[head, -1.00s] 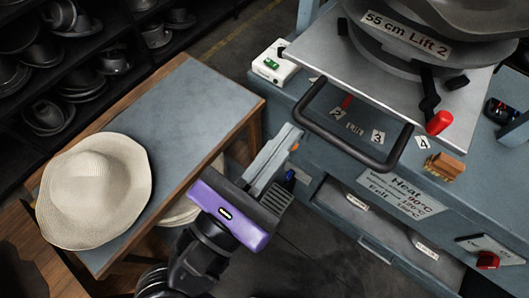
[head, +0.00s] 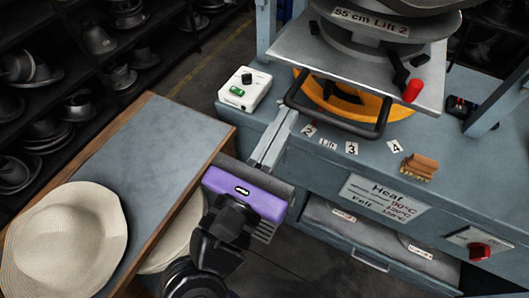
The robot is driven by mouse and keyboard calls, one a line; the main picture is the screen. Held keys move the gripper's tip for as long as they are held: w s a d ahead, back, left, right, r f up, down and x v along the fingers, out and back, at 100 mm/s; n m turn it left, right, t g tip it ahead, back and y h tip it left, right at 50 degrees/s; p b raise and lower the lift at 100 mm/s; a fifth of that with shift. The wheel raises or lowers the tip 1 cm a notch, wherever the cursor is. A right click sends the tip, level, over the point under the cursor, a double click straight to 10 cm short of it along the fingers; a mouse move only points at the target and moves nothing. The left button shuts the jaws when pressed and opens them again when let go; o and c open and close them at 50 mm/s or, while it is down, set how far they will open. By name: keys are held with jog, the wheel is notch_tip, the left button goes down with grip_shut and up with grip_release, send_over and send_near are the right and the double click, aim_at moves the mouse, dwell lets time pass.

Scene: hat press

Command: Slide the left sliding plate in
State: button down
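The grey metal sliding plate (head: 340,68) sits under the round press head marked "55 cm Lift 2". My gripper (head: 287,118), with a purple body and grey fingers, points up at the left part of this handle. The fingertips appear close to the handle's left corner. I cannot tell whether they touch it or how far apart the fingers are.
A white control box (head: 245,90) stands left of the handle. A red knob (head: 413,91) is at the plate's right. A side table (head: 165,130) with a cream hat (head: 62,243) stands at left. Shelves fill the back left.

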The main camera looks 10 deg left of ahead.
aim_at(330, 52)
jog(key=f+x, duration=0.1)
jog(key=x, duration=0.5)
jog(key=f+x, duration=0.1)
jog(key=x, duration=0.5)
jog(key=f+x, duration=0.1)
jog(key=x, duration=0.6)
jog(key=shift+w+d+f, duration=0.15)
jog(key=shift+w+f, duration=0.2)
jog(key=shift+w, duration=0.05)
jog(key=shift+w+d+r, duration=0.1)
jog(key=shift+w+r, duration=0.05)
jog(key=shift+w, duration=0.05)
jog(key=shift+d, duration=0.1)
